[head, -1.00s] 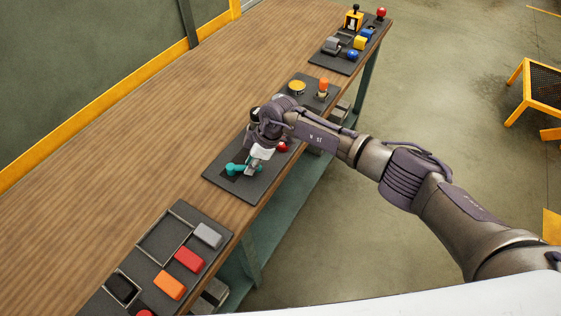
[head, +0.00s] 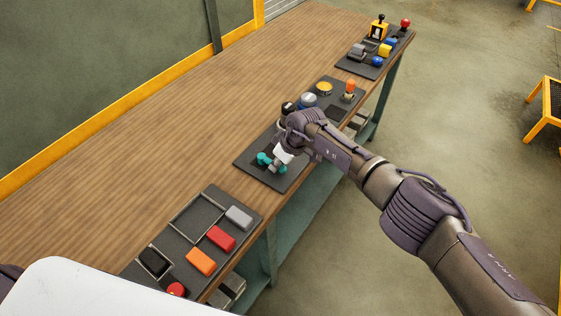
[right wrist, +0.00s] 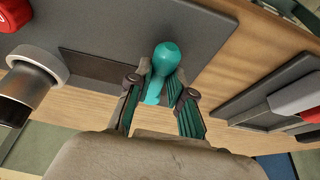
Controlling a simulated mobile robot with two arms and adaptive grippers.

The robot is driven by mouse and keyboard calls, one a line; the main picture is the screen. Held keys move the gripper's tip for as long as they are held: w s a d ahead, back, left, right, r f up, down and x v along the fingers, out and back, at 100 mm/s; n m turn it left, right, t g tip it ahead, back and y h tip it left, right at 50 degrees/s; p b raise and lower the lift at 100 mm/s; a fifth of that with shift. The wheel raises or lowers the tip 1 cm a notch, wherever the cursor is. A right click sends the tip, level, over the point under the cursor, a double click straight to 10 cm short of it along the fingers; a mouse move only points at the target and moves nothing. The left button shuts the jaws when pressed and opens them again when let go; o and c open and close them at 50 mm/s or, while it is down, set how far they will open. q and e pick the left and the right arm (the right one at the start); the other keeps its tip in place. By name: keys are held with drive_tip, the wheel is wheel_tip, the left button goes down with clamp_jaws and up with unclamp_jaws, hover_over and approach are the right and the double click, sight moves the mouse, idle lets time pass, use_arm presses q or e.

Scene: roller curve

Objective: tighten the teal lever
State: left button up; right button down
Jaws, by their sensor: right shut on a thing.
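The teal lever (head: 264,158) sits on a dark board (head: 246,165) near the table's front edge. My right gripper (head: 277,165) is at the lever's near-right end. In the right wrist view the lever (right wrist: 166,58) has a rounded teal end and lies between the two fingers of the gripper (right wrist: 160,92), which is shut on it. The gripper hides part of the lever and the board in the head view. My left gripper is not in view.
A red knob (right wrist: 14,12) and a grey cylinder (right wrist: 30,82) stand beside the lever. A neighbouring board holds a grey block (head: 239,217), a red block (head: 221,238) and an orange block (head: 201,262). The table's back half (head: 180,130) is clear.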

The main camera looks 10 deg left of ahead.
drive_tip(key=shift+a, duration=0.1)
drive_tip(key=c, duration=1)
unclamp_jaws()
drive_tip(key=shift+c, duration=0.2)
drive_tip(key=v, duration=1.2)
drive_tip(key=shift+s, duration=0.1)
